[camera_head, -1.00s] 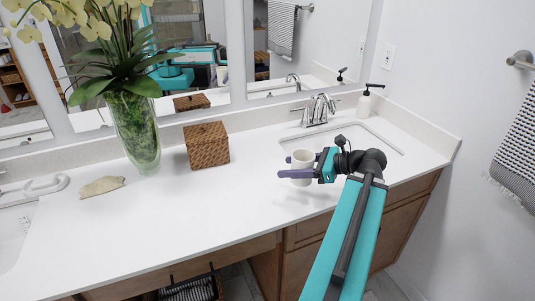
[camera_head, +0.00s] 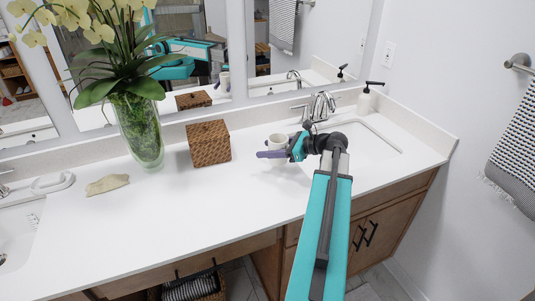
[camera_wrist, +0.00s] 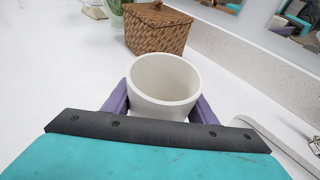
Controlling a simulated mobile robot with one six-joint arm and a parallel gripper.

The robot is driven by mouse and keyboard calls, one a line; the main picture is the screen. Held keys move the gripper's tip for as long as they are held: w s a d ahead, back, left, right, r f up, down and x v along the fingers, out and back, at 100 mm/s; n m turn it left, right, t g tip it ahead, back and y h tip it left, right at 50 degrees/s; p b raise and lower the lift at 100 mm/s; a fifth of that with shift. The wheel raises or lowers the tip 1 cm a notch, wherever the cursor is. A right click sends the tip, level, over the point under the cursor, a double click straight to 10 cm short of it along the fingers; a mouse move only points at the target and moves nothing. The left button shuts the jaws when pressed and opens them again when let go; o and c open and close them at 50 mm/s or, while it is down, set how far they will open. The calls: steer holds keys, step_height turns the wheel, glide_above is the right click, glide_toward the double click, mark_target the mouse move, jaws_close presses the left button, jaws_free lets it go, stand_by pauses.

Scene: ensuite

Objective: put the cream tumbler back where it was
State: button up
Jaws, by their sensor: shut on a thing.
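The cream tumbler (camera_head: 278,141) is upright and held between the purple fingers of my gripper (camera_head: 281,151). In the wrist view the tumbler (camera_wrist: 164,84) shows its open, empty inside, with one finger of my gripper (camera_wrist: 162,107) on each side. It is over the white counter (camera_head: 180,210), left of the right-hand sink and right of the woven box. I cannot tell whether its base touches the counter. Its lower part is hidden by the gripper.
A lidded woven box (camera_head: 209,144) stands close left of the tumbler. A glass vase with orchids (camera_head: 139,130) is farther left, and a stone-like object (camera_head: 107,184) lies near the left sink. A faucet (camera_head: 320,106) and soap bottle (camera_head: 364,103) stand behind the right sink. The front counter is clear.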

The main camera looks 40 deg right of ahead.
steer(key=shift+w+d, duration=0.1)
steer(key=shift+w, duration=0.45)
steer(key=shift+f, duration=0.1)
steer(key=shift+f+p, duration=0.4)
steer(key=shift+f, duration=1.3)
steer(key=o, duration=1.6)
steer(key=shift+f, duration=0.15)
steer(key=shift+s+r, duration=0.1)
steer(key=shift+r, duration=0.1)
steer(key=b+v, duration=0.2)
steer(key=v, duration=1)
steer(key=shift+f, duration=0.1)
